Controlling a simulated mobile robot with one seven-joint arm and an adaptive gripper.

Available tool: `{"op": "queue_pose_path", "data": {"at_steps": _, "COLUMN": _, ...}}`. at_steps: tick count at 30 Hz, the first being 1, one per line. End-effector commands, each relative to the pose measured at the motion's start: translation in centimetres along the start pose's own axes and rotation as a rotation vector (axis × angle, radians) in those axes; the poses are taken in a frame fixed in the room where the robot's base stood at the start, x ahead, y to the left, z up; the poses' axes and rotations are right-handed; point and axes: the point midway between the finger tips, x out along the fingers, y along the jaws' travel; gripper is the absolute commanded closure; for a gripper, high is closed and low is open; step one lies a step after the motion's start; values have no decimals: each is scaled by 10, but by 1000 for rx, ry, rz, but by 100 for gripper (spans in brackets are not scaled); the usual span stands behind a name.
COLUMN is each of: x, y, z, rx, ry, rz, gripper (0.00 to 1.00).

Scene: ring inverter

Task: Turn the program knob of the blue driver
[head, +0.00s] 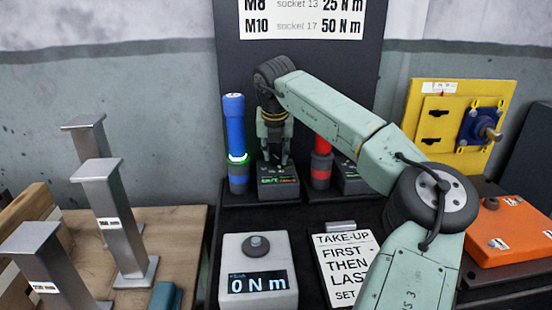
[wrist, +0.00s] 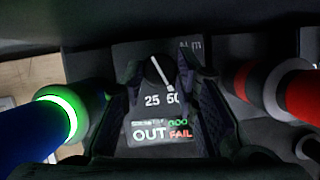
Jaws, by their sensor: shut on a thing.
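The blue driver (head: 235,135) stands upright with a lit green ring, and in the wrist view it (wrist: 30,128) lies at the left edge. Beside it is a dark controller box (head: 278,190) with a small display. My gripper (head: 275,158) points down over this box. In the wrist view the program knob (wrist: 160,73) sits between my fingers (wrist: 167,85), which are shut on it. Its white pointer line slants toward the 50 of the marks 25 and 50. The display (wrist: 160,131) reads OUT, with FAIL in red and a green word above. The fingers hide the knob in the head view.
A red driver (head: 321,160) and a second dark box (head: 355,180) stand close on the right. A grey tester (head: 258,270) reading 0 N m and a TAKE-UP card (head: 345,265) lie in front. Metal posts (head: 112,215) stand left; an orange box (head: 510,232) is right.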

Motion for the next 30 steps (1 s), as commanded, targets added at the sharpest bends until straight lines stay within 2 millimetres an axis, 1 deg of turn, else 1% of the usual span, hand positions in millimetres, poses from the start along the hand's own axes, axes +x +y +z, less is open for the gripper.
{"op": "queue_pose_path", "data": {"at_steps": 7, "x": 0, "y": 1, "z": 0, "rx": 48, "ry": 0, "rz": -19, "gripper": 100}}
{"op": "queue_pose_path", "data": {"at_steps": 19, "x": 0, "y": 1, "z": 0, "rx": 52, "ry": 0, "rz": -21, "gripper": 100}}
{"op": "queue_pose_path", "data": {"at_steps": 20, "x": 0, "y": 1, "z": 0, "rx": 52, "ry": 0, "rz": -20, "gripper": 71}}
{"op": "queue_pose_path", "data": {"at_steps": 28, "x": 0, "y": 1, "z": 0, "rx": 52, "ry": 0, "rz": -21, "gripper": 53}}
{"op": "queue_pose_path", "data": {"at_steps": 30, "x": 0, "y": 1, "z": 0, "rx": 52, "ry": 1, "rz": -21, "gripper": 52}}
